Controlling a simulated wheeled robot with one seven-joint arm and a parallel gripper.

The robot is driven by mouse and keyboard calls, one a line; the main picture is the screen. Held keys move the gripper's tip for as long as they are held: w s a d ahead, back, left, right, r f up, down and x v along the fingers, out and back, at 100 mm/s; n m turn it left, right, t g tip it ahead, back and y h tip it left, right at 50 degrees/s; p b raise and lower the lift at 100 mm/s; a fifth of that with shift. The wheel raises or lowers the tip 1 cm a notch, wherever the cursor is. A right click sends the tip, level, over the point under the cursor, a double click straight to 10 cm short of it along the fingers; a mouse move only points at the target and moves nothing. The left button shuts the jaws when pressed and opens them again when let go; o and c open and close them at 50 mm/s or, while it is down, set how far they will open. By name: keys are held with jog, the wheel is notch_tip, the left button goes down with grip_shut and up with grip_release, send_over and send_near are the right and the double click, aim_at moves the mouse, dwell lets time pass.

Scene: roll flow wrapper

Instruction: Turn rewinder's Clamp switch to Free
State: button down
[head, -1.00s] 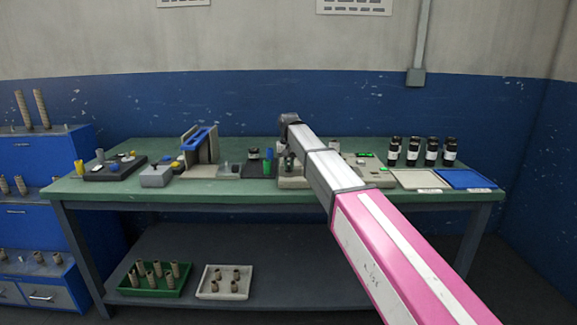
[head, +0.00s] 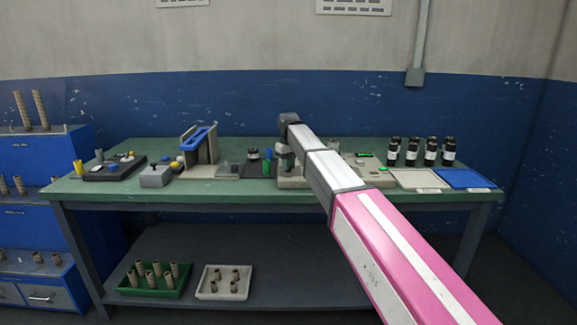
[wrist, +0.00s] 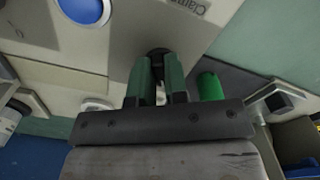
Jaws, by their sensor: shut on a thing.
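My gripper (wrist: 160,80) shows in the wrist view with its two green fingers close together. It is shut on a small dark knob, the Clamp switch (wrist: 158,53), on the face of a pale beige unit, the rewinder (wrist: 130,35). The printed word "Clamp" (wrist: 183,6) appears upside down beside the switch, partly cut off by the frame. The fingers hide most of the switch, so its setting cannot be read. In the head view the rewinder's base (head: 291,183) stands on the green bench, and my arm covers much of it and the gripper.
A blue round button (wrist: 85,9) and a green cylinder (wrist: 210,86) are close to the fingers. On the bench (head: 240,192), other devices stand to the left, dark jars (head: 430,151) at the right behind a white tray (head: 418,180) and a blue tray (head: 465,179).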

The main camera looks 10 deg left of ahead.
jog(key=c, duration=1.1)
grip_release()
jog(key=shift+c, duration=0.2)
jog(key=shift+r, duration=0.1)
notch_tip(320, 180, up, 11)
jog(key=shift+f, duration=0.2)
